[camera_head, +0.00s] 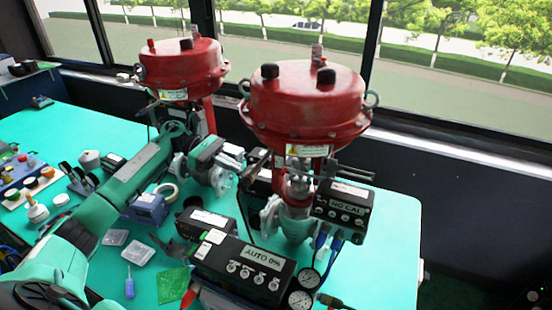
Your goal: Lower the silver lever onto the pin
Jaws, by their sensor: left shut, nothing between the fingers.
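My left gripper (256,158) reaches in from the left on my green arm, beside the stem of the front red valve (305,100). It is shut and looks empty. Its fingertips are small and dark against the valve parts behind them. A thin silver lever (352,169) runs roughly level behind and above the black positioner box marked "HO CAL" (346,203), to the right of my gripper and apart from it. I cannot make out the pin among the small parts near the stem. My right gripper is not in view.
A black box marked "AUTO" (262,262) with round gauges (301,301) stands in front of the valve. A second red valve (180,68) stands behind left. Small tools and parts lie on the green table (397,222) to the left. Its right side is clearer.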

